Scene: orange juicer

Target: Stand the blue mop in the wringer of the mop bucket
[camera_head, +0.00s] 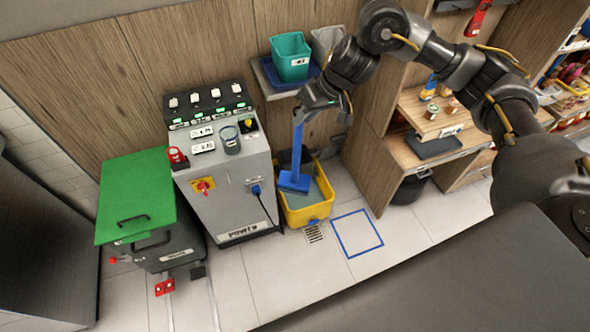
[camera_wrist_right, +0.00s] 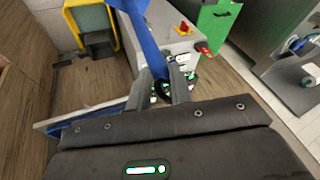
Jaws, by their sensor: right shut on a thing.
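The blue mop (camera_head: 297,150) hangs nearly upright from my right gripper (camera_head: 303,106), its broad blue head (camera_head: 294,182) at the bottom. In the head view the mop head overlaps the yellow mop bucket (camera_head: 305,216); I cannot tell whether it touches or hangs above it. The wringer is not clearly distinguishable behind the mop head. In the right wrist view the blue handle (camera_wrist_right: 145,40) runs down between the fingers of my right gripper (camera_wrist_right: 166,88), and the yellow bucket (camera_wrist_right: 115,28) shows at the top left. My left gripper is out of view.
A grey control cabinet (camera_head: 226,190) stands directly left of the bucket, with a green-lidded bin (camera_head: 138,190) beyond. A shelf (camera_head: 270,85) with a teal bin (camera_head: 291,55) is above. A blue floor square (camera_head: 357,233) lies on clear tiles to the right, before wooden shelving (camera_head: 433,122).

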